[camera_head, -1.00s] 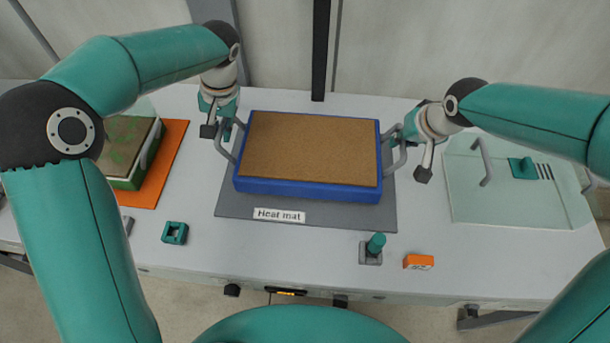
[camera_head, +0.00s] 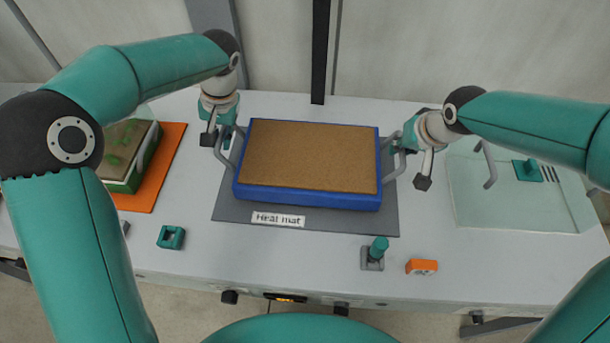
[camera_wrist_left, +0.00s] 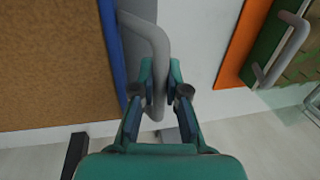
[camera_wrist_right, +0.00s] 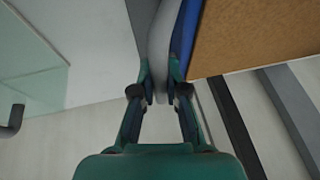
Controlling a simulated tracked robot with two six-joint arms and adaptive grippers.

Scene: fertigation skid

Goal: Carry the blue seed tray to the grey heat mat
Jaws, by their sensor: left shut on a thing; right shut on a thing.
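The blue seed tray (camera_head: 300,193), filled with brown soil, is over the grey heat mat (camera_head: 340,219), which carries a "Heat mat" label. I cannot tell for sure whether the tray rests on the mat or is just above it. My left gripper (camera_head: 222,140) is shut on the tray's left grey handle, seen also in the left wrist view (camera_wrist_left: 160,88). My right gripper (camera_head: 404,148) is shut on the right handle, seen also in the right wrist view (camera_wrist_right: 160,85). The mat shows along the tray's front and sides.
A green tray with plants (camera_head: 144,163) stands on an orange mat (camera_head: 165,165) at the left. A clear, handled lid or panel (camera_head: 500,200) lies at the right. A teal block (camera_head: 171,237), a teal knob (camera_head: 377,248) and an orange block (camera_head: 421,267) are near the front edge.

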